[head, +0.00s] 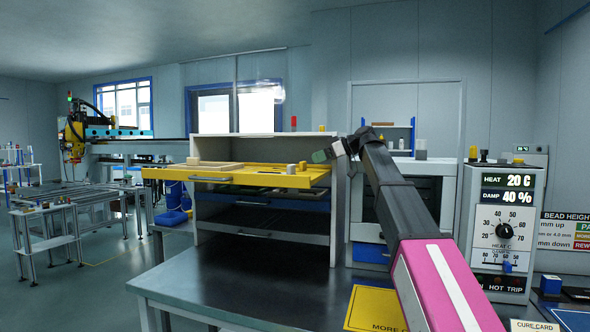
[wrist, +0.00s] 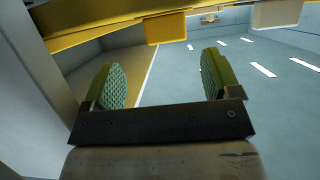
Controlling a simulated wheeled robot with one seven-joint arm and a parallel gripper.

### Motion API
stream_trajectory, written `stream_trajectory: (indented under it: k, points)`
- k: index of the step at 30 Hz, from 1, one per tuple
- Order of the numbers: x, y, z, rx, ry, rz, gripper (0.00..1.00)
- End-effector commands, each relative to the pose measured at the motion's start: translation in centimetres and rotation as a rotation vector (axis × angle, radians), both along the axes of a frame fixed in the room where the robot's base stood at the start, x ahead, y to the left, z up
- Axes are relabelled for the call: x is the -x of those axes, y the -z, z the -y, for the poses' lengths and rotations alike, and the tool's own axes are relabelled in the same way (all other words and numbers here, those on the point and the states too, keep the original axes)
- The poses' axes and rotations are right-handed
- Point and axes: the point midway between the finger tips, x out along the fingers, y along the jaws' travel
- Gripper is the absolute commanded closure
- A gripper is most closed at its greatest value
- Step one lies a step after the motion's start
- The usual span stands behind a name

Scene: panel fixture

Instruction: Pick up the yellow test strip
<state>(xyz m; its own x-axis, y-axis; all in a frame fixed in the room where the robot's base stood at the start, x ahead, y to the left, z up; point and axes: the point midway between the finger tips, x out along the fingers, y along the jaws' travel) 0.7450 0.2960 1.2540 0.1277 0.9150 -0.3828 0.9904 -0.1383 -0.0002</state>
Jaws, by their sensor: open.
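I cannot single out the yellow test strip for certain. A small yellow piece (head: 302,166) stands near the right end of the pulled-out yellow tray (head: 235,178) in the head view. In the wrist view a short yellow block (wrist: 166,28) shows at the yellow edge, above and beyond the fingers; I cannot tell if it is the same piece. My gripper (head: 322,156) is open and just right of the tray's right end, slightly above it. In the wrist view my gripper (wrist: 163,78) has its two green padded fingers apart with nothing between them.
The tray juts from a grey cabinet (head: 338,200) with more drawers below. On the tray lie a beige block (head: 214,166) and a small grey block (head: 291,169). A dark bench (head: 265,285) lies below. A heat and damp control panel (head: 503,230) stands at right.

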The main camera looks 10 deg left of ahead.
Motion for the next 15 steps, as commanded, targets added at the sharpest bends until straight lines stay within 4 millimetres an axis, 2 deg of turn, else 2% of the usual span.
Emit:
stream_trajectory:
  k: [4, 11, 15]
  points:
    - [-0.2, 0.6, -1.4, 0.001, 0.0, 0.0, 0.17]
    - [-0.1, 0.9, -2.3, 0.0, -0.001, 0.0, 0.17]
    - [0.0, 1.5, -4.0, 0.0, -0.002, -0.001, 0.17]
